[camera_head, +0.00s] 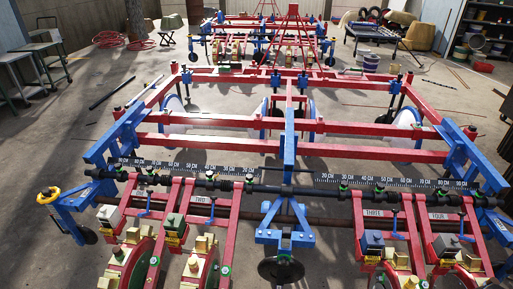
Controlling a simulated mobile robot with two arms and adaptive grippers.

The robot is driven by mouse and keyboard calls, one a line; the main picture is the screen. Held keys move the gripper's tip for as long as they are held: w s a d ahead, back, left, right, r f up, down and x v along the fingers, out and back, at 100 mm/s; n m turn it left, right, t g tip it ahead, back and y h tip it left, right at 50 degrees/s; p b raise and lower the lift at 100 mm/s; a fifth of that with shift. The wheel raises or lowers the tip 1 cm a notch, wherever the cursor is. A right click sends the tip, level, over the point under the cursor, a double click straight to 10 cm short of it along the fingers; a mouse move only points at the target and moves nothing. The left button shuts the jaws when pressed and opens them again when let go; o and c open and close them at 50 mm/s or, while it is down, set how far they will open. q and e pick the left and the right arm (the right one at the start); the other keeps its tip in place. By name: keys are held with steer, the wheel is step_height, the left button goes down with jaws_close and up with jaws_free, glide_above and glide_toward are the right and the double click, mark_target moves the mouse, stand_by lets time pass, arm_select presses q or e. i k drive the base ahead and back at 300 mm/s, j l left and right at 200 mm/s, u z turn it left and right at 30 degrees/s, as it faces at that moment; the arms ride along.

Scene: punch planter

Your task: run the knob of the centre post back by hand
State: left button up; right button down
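The punch planter's red and blue frame fills the middle and front of the head view. A blue upright post (289,135) stands at the centre, between the two halves of the black scale bar (347,181). Blue braces spread from its lower end to a blue bracket (286,237). A dark round disc (281,269) sits below that bracket. I cannot clearly make out a knob on the centre post at this size. Neither of my grippers is in view.
Row units labelled TWO, THREE and FOUR line the front. A yellow ring (48,192) tops the left blue arm. A second implement (262,42) stands behind. A grey cart (20,78) is at left, shelves (482,30) at back right. Concrete floor at left is mostly clear.

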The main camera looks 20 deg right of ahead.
mark_target(283, 264)
steer(key=z, duration=1.1)
